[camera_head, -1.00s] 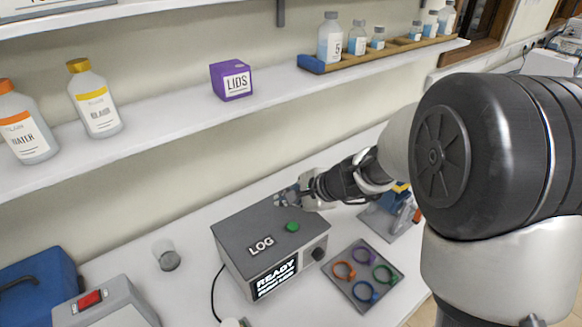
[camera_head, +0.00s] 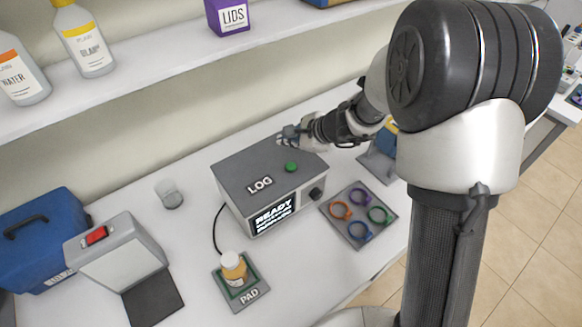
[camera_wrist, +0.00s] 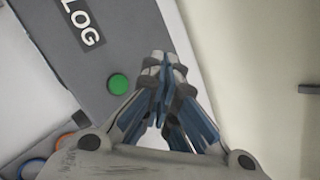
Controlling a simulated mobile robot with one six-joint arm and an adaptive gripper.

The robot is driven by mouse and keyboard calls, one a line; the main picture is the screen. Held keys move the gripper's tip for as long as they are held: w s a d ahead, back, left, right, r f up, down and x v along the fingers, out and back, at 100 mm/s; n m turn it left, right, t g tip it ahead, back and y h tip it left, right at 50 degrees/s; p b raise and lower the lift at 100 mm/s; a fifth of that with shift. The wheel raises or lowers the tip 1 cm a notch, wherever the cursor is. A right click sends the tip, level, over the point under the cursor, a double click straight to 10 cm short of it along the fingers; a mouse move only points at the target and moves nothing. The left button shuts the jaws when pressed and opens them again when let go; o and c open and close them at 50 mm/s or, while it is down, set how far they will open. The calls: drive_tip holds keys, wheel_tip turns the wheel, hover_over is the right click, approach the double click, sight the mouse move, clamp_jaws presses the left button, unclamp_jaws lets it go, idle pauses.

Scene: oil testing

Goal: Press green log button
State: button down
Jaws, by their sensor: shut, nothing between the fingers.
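The green button (camera_head: 291,167) sits on the top face of the grey LOG box (camera_head: 240,178), to the right of the LOG label. In the wrist view the green button (camera_wrist: 118,84) is clear and unobstructed, left of my fingers. My gripper (camera_head: 287,136) is over the back edge of the box top, behind the button and apart from it. In the wrist view my gripper (camera_wrist: 165,70) shows its fingers closed together with nothing between them. The box's front screen (camera_head: 273,213) reads READY, with smaller text below that I cannot read.
A tray with coloured rings (camera_head: 378,229) lies right of the box. A pad with an amber jar (camera_head: 234,269) is in front. A glass beaker (camera_head: 169,194), a grey device with a red switch (camera_head: 117,249) and a blue case (camera_head: 40,240) stand left. A shelf (camera_head: 150,77) runs behind.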

drive_tip(key=b, duration=0.5)
hover_over(289, 168)
wheel_tip(289, 168, down, 6)
drive_tip(key=shift+f, duration=0.2)
drive_tip(key=shift+f+b, duration=0.3)
drive_tip(key=shift+f, duration=0.15)
idle(0.6)
drive_tip(key=shift+f+b, duration=0.4)
drive_tip(key=shift+b, duration=0.25)
drive_tip(key=shift+f+b, duration=0.45)
drive_tip(key=shift+b, duration=0.1)
idle(0.5)
drive_tip(key=shift+r+p, duration=0.6)
drive_tip(key=shift+r, duration=0.3)
drive_tip(key=shift+r, duration=0.1)
drive_tip(key=shift+r+p, duration=1.85)
drive_tip(key=shift+r, duration=0.55)
